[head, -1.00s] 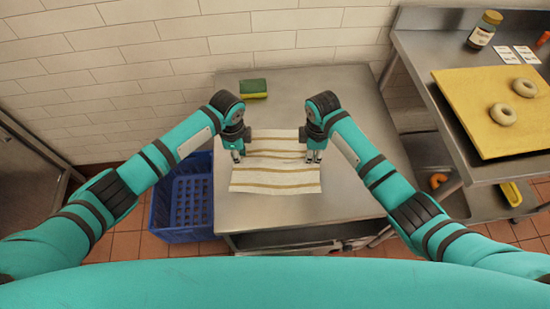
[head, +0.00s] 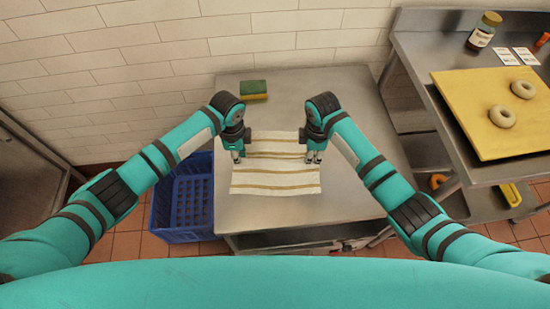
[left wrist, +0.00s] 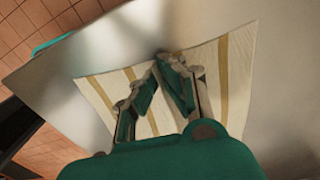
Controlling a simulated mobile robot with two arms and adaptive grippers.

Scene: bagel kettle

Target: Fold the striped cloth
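The striped cloth (head: 275,182), off-white with tan stripes, lies on the steel table (head: 345,185). Its front part is flat; its back part, between my grippers, looks slightly raised, with a crease across the middle. My left gripper (head: 237,157) is at the cloth's left side; its fingers close together on the cloth edge. The left wrist view shows these fingers (left wrist: 163,65) meeting at the edge, with cloth (left wrist: 222,75) spreading on both sides. My right gripper (head: 314,158) is at the right side, its fingers close together on the cloth. The pinched spots are mostly hidden by the fingers.
A green and yellow sponge (head: 253,89) lies at the back of the table. A blue crate (head: 181,205) stands on the floor to the left. A side counter at right holds a yellow board (head: 475,135) with bagels and a jar (head: 484,30). The table's right half is clear.

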